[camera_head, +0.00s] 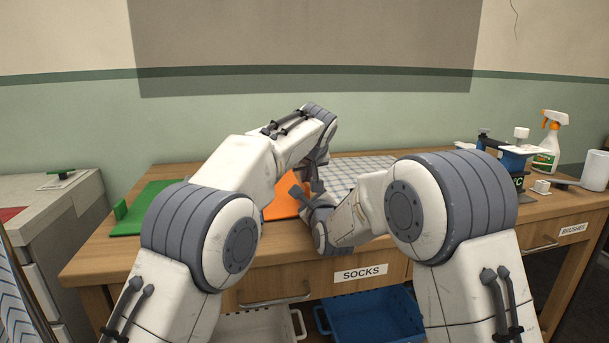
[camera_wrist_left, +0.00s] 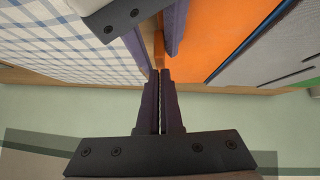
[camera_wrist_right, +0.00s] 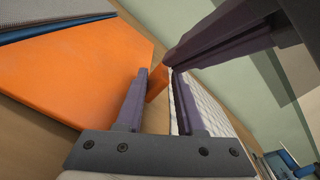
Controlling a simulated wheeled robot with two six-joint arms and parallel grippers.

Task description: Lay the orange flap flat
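The orange flap (camera_head: 281,207) lies low over the table between my arms, mostly hidden by them in the head view. The right wrist view shows it as a broad orange panel (camera_wrist_right: 80,65) with a small orange tab (camera_wrist_right: 156,84) at its edge. My right gripper (camera_wrist_right: 158,75) is open, its fingers on either side of the tab; contact is unclear. My left gripper (camera_wrist_left: 160,74) looks shut, with only a thin slit between its fingers. Its tips are close to the tab (camera_wrist_left: 158,45) and the right gripper's fingers; I see nothing held in it.
A checked cloth (camera_head: 352,172) lies right of the flap. A green panel (camera_head: 140,212) lies at the left of the wooden table (camera_head: 90,262). A spray bottle (camera_head: 549,145) and white cup (camera_head: 596,172) stand at right. A blue bin (camera_head: 375,316) is below. The grippers nearly touch.

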